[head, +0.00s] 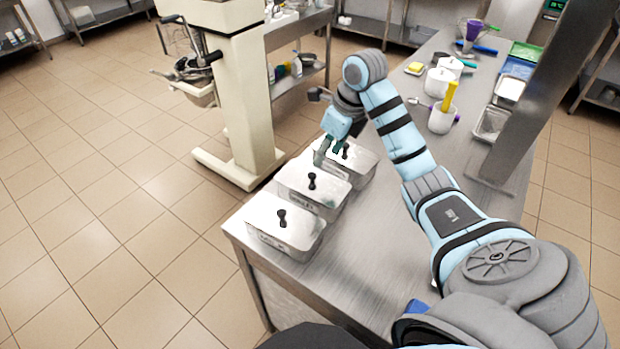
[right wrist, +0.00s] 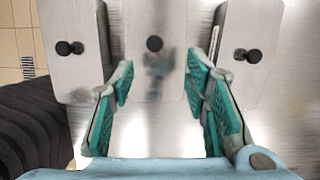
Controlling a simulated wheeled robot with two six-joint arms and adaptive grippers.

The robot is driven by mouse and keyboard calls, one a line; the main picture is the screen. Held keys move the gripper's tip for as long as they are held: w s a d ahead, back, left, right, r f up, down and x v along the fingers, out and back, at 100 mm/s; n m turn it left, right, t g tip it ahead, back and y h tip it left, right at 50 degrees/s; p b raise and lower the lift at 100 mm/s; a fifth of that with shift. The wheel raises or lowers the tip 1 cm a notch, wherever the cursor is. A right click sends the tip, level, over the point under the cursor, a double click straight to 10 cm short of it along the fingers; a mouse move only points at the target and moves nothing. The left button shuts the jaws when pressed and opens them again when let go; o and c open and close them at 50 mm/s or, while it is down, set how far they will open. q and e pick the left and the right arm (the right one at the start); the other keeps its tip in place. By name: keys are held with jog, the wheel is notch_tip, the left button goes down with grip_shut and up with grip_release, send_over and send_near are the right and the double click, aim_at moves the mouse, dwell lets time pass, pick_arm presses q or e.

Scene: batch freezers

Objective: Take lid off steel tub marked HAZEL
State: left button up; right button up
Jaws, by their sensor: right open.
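Three lidded steel tubs stand in a row at the table's end: a near tub (head: 285,228), a middle tub (head: 314,186) and a far tub (head: 348,160). Each lid has a black knob. No name can be read, so I cannot tell which is HAZEL. My right gripper (head: 333,150) is open and empty above the row. In the right wrist view its teal fingers (right wrist: 160,92) point toward the middle lid (right wrist: 152,20), with that lid's knob (right wrist: 154,44) ahead between them and apart from them. My left gripper is out of view.
White pots (head: 439,80) and a white container with a yellow handle (head: 443,118) stand farther along the table (head: 385,225). Steel pans (head: 491,122) lie at the right, by a grey post (head: 535,95). A cream mixer (head: 245,95) stands beyond the tubs. Bare tabletop lies right of the tubs.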

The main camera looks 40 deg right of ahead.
aim_at(312, 174)
notch_tip(312, 174, down, 2)
jog(key=shift+a+f, duration=0.15)
jog(key=shift+w+f, duration=0.2)
jog(key=shift+f, duration=0.1)
jog(key=f, duration=0.1)
jog(key=w+a+f, duration=0.1)
jog(key=f, duration=0.1)
jog(key=w+f+p, duration=0.1)
jog(key=shift+w+a+f, duration=0.15)
jog(key=shift+w+f, duration=0.05)
jog(key=shift+f, duration=0.05)
jog(key=shift+w+f, duration=0.1)
jog(key=shift+f, duration=0.25)
jog(key=shift+s+r, duration=0.1)
jog(key=shift+s, duration=0.15)
jog(key=shift+c, duration=1.3)
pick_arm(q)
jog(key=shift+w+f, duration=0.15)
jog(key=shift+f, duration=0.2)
pick_arm(e)
grip_shut()
